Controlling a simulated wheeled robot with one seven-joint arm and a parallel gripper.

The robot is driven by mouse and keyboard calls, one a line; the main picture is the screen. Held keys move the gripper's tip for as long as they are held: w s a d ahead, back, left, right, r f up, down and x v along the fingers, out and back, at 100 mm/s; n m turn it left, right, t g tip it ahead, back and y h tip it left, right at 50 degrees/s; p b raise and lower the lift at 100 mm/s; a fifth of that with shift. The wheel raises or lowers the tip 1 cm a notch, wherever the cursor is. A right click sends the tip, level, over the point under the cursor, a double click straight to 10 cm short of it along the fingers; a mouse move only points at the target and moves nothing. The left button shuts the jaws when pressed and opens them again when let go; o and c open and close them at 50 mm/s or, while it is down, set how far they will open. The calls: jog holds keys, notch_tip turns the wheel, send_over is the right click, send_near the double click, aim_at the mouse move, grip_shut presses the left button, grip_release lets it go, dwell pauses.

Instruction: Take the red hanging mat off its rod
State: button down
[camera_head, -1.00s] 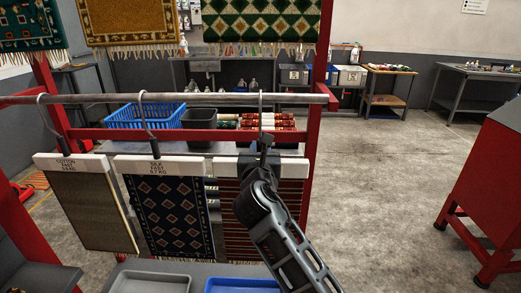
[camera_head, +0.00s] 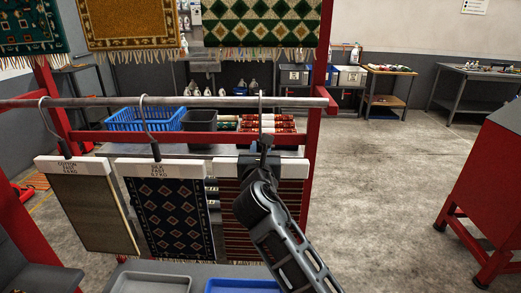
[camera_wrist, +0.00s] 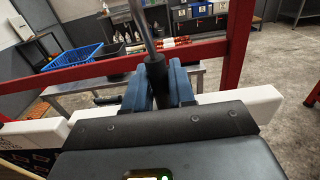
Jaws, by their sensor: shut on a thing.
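The red mat (camera_head: 290,205), striped dark and red, hangs from a white hanger bar at the right end of the row. Its metal hook (camera_head: 261,104) is still over the grey rod (camera_head: 205,101). My gripper (camera_head: 262,150) is in front of the bar's middle and hides part of the mat. In the wrist view my gripper (camera_wrist: 159,84) has its blue fingers shut on the black collar at the base of the hook. The white bar (camera_wrist: 250,105) shows behind my gripper's body. The mat's cloth cannot be made out in the wrist view.
A dark blue patterned mat (camera_head: 172,215) and a tan mat (camera_head: 95,212) hang just left on the same rod. A red post (camera_head: 312,150) stands close at the right. Trays (camera_head: 150,282) lie below. Open floor (camera_head: 390,180) is at the right.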

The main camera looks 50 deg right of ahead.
aim_at(260, 138)
jog(key=shift+r+p, duration=0.7)
jog(key=shift+r, duration=1.2)
jog(key=v, duration=1.5)
dwell(0.4)
dwell(0.5)
